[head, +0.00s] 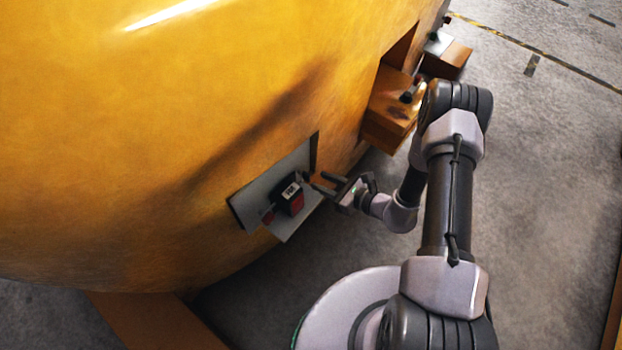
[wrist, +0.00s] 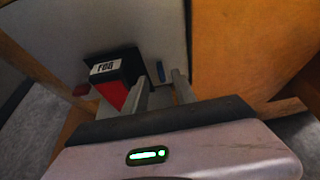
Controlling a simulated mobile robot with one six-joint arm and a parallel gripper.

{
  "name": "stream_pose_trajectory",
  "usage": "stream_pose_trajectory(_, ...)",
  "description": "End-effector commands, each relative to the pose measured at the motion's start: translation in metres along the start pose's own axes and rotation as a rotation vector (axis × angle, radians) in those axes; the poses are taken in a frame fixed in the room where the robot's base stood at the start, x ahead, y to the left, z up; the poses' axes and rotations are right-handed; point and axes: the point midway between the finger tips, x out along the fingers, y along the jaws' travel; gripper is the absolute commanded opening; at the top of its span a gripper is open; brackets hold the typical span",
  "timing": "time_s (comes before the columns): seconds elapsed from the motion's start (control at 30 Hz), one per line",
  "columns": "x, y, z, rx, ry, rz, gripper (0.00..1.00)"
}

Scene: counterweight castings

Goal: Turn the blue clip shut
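The blue clip (wrist: 161,72) is a small upright piece on a grey panel (wrist: 165,35), to the right of a black and red box. In the wrist view it shows between my two fingertips. In the head view I cannot make it out. My gripper (wrist: 160,79) is open, its fingers apart with nothing between them but the view of the panel behind. The gap from fingertips to clip is hard to judge. In the head view my gripper (head: 322,184) points left at the panel, close to the box.
The black and red box (wrist: 118,76), with a white label, stands close to my left finger. A small red part (wrist: 82,90) sits left of it. A large yellow casting (head: 150,120) fills the left. An orange block (head: 388,112) juts out beyond my gripper. Grey floor (head: 550,170) is open at right.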

Motion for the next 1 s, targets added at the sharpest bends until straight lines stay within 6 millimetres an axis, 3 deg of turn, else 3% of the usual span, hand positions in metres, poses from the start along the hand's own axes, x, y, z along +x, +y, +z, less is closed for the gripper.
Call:
stream_pose_trajectory(0.1,0.028,0.001,-0.003,-0.002,-0.001,0.003,0.33)
stream_pose_trajectory(0.23,0.045,0.000,-0.001,0.000,0.000,0.002,0.33)
stream_pose_trajectory(0.63,0.053,0.000,0.001,0.001,0.000,0.000,0.33)
stream_pose_trajectory(0.8,0.053,0.000,0.001,0.001,0.000,0.001,0.00)
stream_pose_trajectory(1.0,0.053,0.000,0.000,0.001,0.000,0.001,0.00)
